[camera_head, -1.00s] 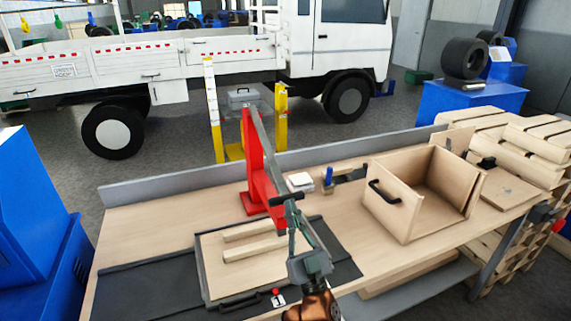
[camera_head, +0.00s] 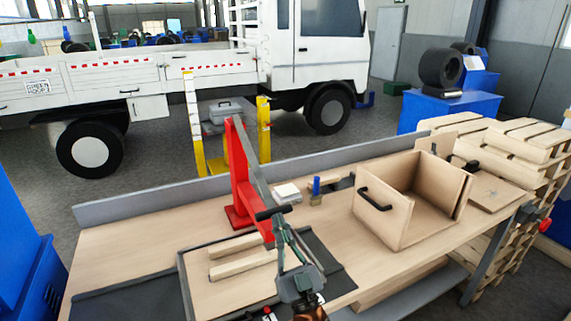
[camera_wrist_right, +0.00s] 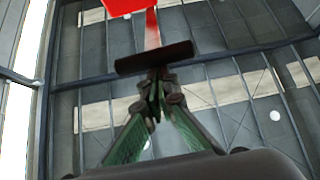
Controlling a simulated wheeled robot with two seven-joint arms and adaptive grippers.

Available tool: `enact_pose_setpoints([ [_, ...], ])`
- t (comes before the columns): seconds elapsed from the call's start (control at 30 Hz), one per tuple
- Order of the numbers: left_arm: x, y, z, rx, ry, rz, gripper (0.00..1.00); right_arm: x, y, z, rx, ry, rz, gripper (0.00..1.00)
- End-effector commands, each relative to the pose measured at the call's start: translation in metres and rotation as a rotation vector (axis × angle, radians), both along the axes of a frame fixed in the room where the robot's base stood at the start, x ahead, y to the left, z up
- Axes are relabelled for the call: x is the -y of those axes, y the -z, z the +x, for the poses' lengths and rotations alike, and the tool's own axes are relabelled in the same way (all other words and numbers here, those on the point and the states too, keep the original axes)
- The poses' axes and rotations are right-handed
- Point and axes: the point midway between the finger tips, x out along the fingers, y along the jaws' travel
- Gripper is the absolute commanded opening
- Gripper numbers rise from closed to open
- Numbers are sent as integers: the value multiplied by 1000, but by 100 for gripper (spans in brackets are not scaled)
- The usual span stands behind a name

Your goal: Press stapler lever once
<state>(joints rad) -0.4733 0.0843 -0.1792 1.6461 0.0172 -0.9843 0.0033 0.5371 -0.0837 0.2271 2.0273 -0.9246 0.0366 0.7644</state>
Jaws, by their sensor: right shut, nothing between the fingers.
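The red stapler (camera_head: 241,190) stands on the workbench. Its long grey lever (camera_head: 252,158) slopes from the top of the red post down toward me and ends in a black crossbar handle (camera_head: 272,213). My right gripper (camera_head: 277,228) is shut and empty, with its fingertips close to the handle. In the right wrist view, the shut fingertips (camera_wrist_right: 157,84) are right at the middle of the black handle (camera_wrist_right: 155,57); whether they touch it I cannot tell. Part of the red stapler (camera_wrist_right: 125,6) shows at the top there. My left gripper is not in view.
Two wooden strips (camera_head: 240,255) lie on a framed board left of my right gripper. An open wooden box (camera_head: 395,218) with a black handle stands to the right. A white block (camera_head: 287,193) and a blue-topped item (camera_head: 316,190) sit behind. The bench's left part is clear.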

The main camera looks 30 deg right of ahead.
Motion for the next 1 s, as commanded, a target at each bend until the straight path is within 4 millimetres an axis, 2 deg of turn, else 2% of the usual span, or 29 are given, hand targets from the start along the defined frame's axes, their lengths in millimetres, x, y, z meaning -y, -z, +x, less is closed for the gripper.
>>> enact_pose_setpoints([
  [0.3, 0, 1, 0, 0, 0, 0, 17, 1, 5, 2, -10, 1, 3, 0],
  [0.47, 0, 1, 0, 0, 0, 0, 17, -1, 14, -8, -10, 2, 4, 0],
  [0.57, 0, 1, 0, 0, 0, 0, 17, -2, 24, -24, -7, 1, 4, 0],
  [0.8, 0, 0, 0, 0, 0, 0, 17, -10, 21, -81, -2, 1, 0, 0],
  [1.0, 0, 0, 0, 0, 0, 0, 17, -15, 20, -120, -1, 1, 0, 0],
])
